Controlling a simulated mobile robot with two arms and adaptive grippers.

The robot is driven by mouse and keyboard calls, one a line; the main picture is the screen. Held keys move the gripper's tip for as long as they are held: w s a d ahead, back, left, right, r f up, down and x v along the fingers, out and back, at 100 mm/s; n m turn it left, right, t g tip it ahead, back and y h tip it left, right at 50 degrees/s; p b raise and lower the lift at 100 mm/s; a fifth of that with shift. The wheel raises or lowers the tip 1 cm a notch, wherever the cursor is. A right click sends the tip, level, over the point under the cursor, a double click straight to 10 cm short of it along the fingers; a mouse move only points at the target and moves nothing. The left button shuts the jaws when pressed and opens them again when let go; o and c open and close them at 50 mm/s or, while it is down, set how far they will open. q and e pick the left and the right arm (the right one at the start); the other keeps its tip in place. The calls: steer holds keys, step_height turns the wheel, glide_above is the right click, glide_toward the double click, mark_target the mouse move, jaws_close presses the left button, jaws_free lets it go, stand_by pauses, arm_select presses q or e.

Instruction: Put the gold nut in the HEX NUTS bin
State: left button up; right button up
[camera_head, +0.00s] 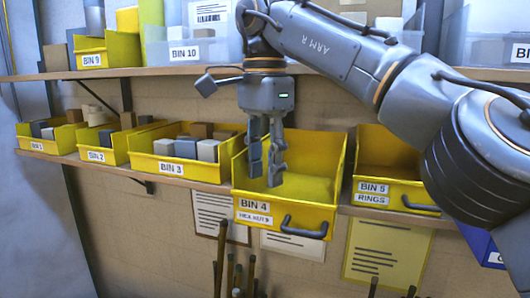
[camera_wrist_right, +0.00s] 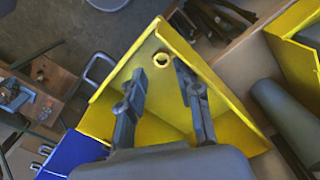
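The HEX NUTS bin (camera_head: 312,213) is a yellow open bin labelled BIN 4, on the lower shelf in the head view. My right gripper (camera_head: 265,178) points down into its mouth. In the right wrist view its fingers (camera_wrist_right: 160,70) stand apart, with a gap between the tips. The nut cannot be made out in the head view. My left gripper is not in view.
BIN 3 (camera_head: 172,168) with grey and brown blocks stands left of BIN 4. BIN 5 (camera_head: 384,193), labelled RINGS, stands to the right, partly behind my right arm. The upper shelf (camera_head: 120,73) with BIN 9 and BIN 10 runs behind the right gripper.

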steer(key=shift+r, duration=1.05)
steer(key=shift+w, duration=0.1)
